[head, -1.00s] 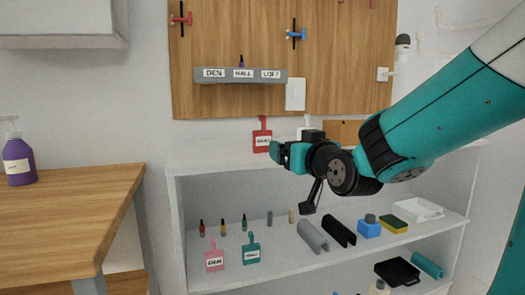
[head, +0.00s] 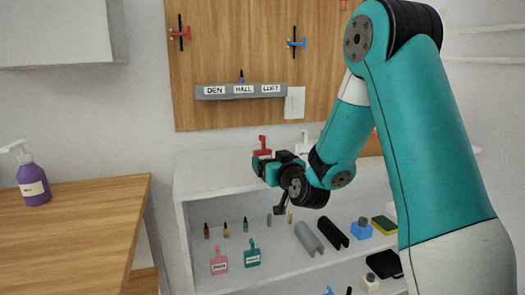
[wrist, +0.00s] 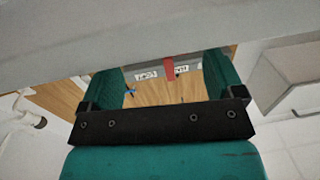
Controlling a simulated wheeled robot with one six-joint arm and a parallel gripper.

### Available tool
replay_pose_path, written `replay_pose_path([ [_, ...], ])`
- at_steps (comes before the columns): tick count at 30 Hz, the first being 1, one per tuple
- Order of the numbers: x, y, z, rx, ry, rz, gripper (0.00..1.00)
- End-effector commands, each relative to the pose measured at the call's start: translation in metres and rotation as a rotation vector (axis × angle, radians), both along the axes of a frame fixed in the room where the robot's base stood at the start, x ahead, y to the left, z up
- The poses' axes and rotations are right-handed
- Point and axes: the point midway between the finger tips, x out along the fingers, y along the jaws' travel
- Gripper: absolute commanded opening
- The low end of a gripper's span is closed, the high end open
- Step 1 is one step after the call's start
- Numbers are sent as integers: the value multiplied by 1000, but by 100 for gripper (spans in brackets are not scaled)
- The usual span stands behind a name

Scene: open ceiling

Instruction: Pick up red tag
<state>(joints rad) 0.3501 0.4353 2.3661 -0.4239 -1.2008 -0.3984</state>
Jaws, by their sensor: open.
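The red tag (head: 263,144) stands upright on top of the white shelf unit (head: 200,171), below the wall rack. In the head view only its upper part and handle show clearly; my gripper (head: 258,165) hides its lower part. In the wrist view, which appears upside down, a narrow red strip of the tag (wrist: 169,68) shows between my two teal fingers, nearer the right one. My gripper (wrist: 165,85) is open there. I cannot tell whether either finger touches the tag.
A white tag (head: 303,142) stands to the right on the same top. A grey rack (head: 240,91) labelled DEN, HALL, LOFT hangs above. Pink (head: 219,262) and teal (head: 252,254) tags and several small items occupy the shelf below. A wooden counter (head: 70,230) is at left.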

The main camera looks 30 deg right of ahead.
Motion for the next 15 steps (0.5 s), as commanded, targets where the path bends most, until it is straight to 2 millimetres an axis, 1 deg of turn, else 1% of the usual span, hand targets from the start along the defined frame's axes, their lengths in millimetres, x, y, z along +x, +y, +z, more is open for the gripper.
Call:
replay_pose_path([
  [5,10,0,2,1,3,2,87],
  [11,34,0,2,1,3,3,87],
  [15,51,-4,0,0,1,2,87],
])
